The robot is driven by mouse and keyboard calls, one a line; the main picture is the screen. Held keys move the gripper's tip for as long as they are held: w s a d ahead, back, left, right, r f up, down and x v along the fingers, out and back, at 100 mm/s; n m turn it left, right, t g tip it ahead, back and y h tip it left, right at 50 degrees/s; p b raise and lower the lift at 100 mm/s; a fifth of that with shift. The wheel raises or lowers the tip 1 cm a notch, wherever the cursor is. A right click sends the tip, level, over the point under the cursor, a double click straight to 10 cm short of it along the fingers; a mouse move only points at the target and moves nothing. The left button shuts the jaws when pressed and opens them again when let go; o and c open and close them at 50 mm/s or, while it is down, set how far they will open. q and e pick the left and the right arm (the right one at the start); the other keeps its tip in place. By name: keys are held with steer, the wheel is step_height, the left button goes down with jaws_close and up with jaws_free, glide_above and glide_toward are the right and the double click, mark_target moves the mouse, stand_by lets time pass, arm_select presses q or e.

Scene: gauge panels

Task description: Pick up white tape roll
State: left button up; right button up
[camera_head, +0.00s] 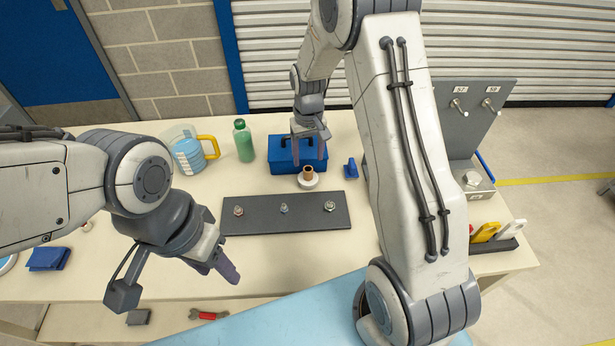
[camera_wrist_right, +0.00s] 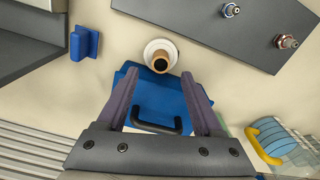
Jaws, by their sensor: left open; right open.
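The white tape roll (camera_head: 311,184) lies flat on the table, in front of the blue toolbox, with a brown core standing up from its middle. In the right wrist view the white tape roll (camera_wrist_right: 148,48) is just beyond the fingertips, roughly centred between them. My right gripper (camera_head: 309,152) is open and empty over the blue toolbox, behind the roll; its two fingers show in the right wrist view (camera_wrist_right: 160,77). My left gripper (camera_head: 225,268) is open over the front left of the table, away from the roll.
The blue toolbox (camera_head: 282,161) with its handle is under my right gripper. A dark plate with bolts (camera_head: 260,215) lies in front of the roll. A green bottle (camera_head: 244,141) and a jug (camera_head: 187,153) stand left. A small blue block (camera_head: 351,168) is right of the roll.

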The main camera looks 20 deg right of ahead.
mark_target(308, 169)
steer(key=shift+f+p, duration=0.9)
steer(key=shift+f, duration=2.1)
jaws_close()
